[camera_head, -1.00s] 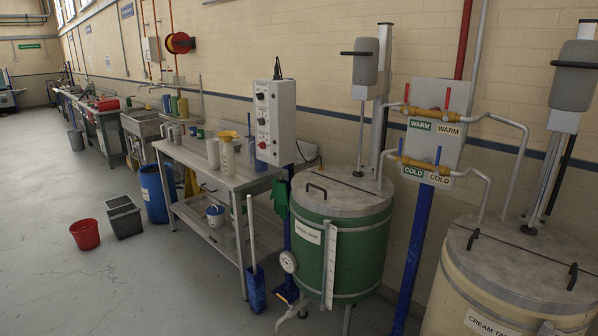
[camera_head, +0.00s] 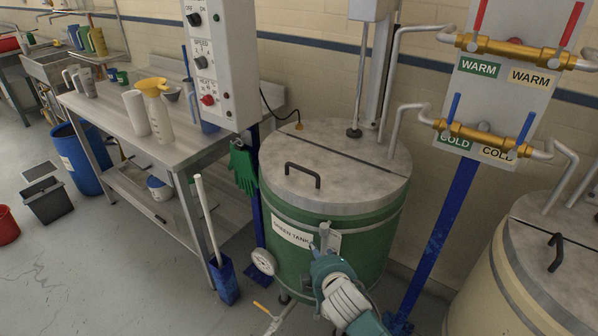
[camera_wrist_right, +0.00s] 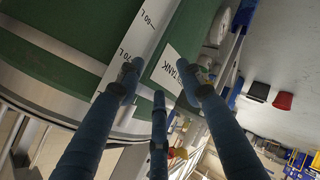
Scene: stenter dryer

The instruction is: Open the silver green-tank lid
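The green tank (camera_head: 385,235) stands in the middle of the head view with a "GREEN TANK" label on its front. Its round silver lid (camera_head: 345,178) lies flat on top and looks shut, with a dark seam across it. A black bar handle (camera_head: 302,172) is on the lid's front left part. My right gripper (camera_head: 325,240) is in front of the tank's side, below the lid rim and handle. In the right wrist view its blue fingers (camera_wrist_right: 158,82) are spread and empty, facing the green wall, label and gauge strip. My left gripper is out of view.
A control box (camera_head: 222,65) and a metal table (camera_head: 180,150) with jugs stand left of the tank. Pipes with WARM and COLD valves (camera_head: 490,140) are at the right. A cream tank (camera_head: 520,270) is at lower right. A mixer shaft (camera_head: 358,90) stands over the lid's rear.

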